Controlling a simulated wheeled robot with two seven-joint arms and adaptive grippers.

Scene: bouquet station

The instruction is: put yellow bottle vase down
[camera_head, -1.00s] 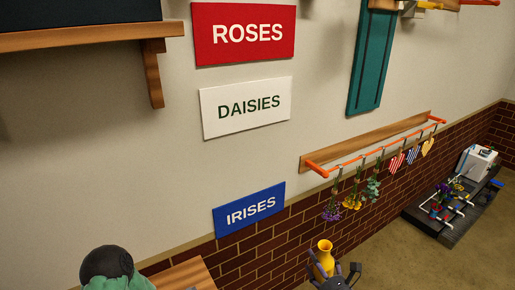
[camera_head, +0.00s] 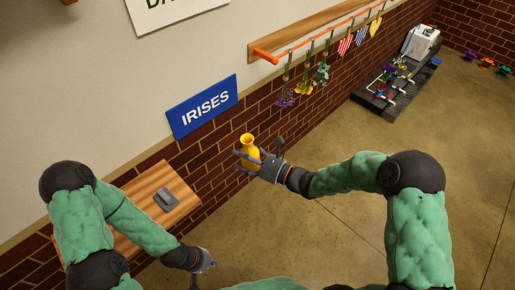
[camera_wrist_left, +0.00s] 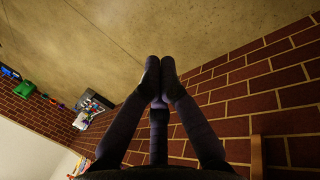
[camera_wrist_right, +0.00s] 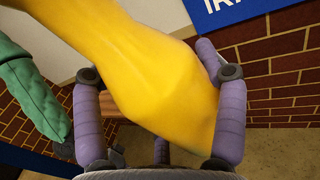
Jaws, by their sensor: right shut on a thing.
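The yellow bottle vase (camera_head: 248,146) is held up in front of the brick wall by my right gripper (camera_head: 256,160), whose fingers are around it. In the right wrist view the vase (camera_wrist_right: 165,75) fills the space between the purple fingers (camera_wrist_right: 160,110) and looks tilted across the picture. My left gripper (camera_head: 203,264) is low near the bottom edge of the head view, apart from the vase. In the left wrist view its fingertips (camera_wrist_left: 160,64) meet with nothing seen between them.
A wooden table (camera_head: 163,178) with a grey object (camera_head: 166,200) stands against the wall at the left. An orange rail (camera_head: 330,37) with hanging flowers is on the wall. A dark platform (camera_head: 378,100) with a white machine (camera_head: 421,41) stands farther back. The floor between is clear.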

